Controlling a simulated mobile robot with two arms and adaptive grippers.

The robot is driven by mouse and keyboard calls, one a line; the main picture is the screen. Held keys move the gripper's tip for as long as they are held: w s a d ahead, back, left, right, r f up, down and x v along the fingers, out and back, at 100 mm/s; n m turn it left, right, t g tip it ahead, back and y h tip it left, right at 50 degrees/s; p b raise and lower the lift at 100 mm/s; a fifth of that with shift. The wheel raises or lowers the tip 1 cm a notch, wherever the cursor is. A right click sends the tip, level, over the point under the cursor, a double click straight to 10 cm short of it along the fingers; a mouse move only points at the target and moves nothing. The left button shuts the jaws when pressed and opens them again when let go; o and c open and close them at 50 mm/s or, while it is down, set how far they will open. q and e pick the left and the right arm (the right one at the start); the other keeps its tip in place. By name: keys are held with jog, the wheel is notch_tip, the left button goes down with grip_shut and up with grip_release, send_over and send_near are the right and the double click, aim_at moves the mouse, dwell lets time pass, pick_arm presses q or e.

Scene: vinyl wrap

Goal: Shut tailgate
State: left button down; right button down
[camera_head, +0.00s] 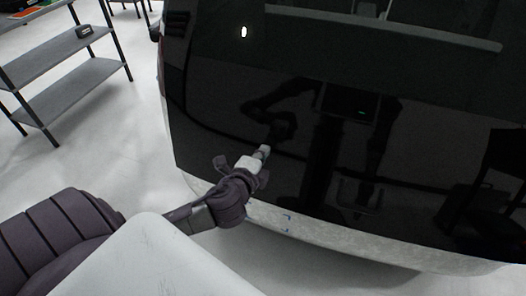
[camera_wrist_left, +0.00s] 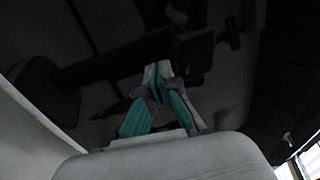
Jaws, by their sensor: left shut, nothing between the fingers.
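The tailgate (camera_head: 330,110) is a large glossy black panel filling the middle and right of the head view. It mirrors my body and arms. It hangs low, with its lower edge along a pale bumper strip (camera_head: 330,235); I cannot tell whether a gap is left there. My left gripper (camera_head: 265,151) is shut and empty, with its tips at or very close to the lower left part of the panel; contact is unclear. In the left wrist view the shut fingers (camera_wrist_left: 158,72) point at the dark reflective tailgate (camera_wrist_left: 95,50). My right gripper is not in view.
Pale floor (camera_head: 130,160) lies open between the rack and the vehicle. The bumper curves off to the right.

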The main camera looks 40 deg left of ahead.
pick_arm(q)
jog(key=shift+w+f, duration=0.15)
jog(key=shift+f, duration=0.05)
jog(key=shift+t, duration=0.6)
jog(key=w+b, duration=0.1)
jog(key=w+a+f+b, duration=0.1)
jog(key=b, duration=0.1)
jog(key=w+f+b, duration=0.1)
jog(key=w+b, duration=0.1)
jog(key=shift+a+f, duration=0.1)
jog(key=shift+a, duration=0.25)
